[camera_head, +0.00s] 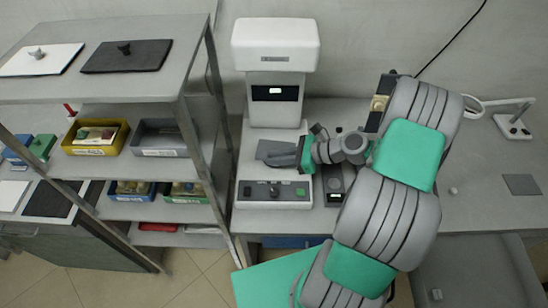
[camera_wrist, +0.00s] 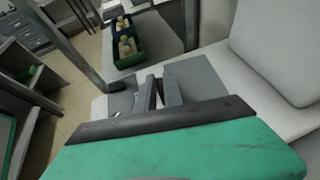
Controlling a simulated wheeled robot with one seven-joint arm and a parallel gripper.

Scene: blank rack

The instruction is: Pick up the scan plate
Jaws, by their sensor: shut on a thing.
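The scan plate appears to be the flat dark grey plate (camera_head: 268,149) at the white scanning machine, below its head and above its light base. In the wrist view, the grey plate (camera_wrist: 200,78) spreads out on both sides of my fingers. My gripper (camera_head: 286,156) reaches in from the right, shut on the plate's middle. In the wrist view my gripper (camera_wrist: 160,92) has its two dark fingers close together over the plate. The fingers hide the gripped part. I cannot tell whether the plate touches the machine's base.
The machine's head (camera_head: 275,45) overhangs the plate, and its control panel (camera_head: 274,192) is in front. A metal rack (camera_head: 185,90) with bins stands close on the left. White and black knobbed plates lie on its top shelf. Another grey plate (camera_head: 521,184) lies on the right bench.

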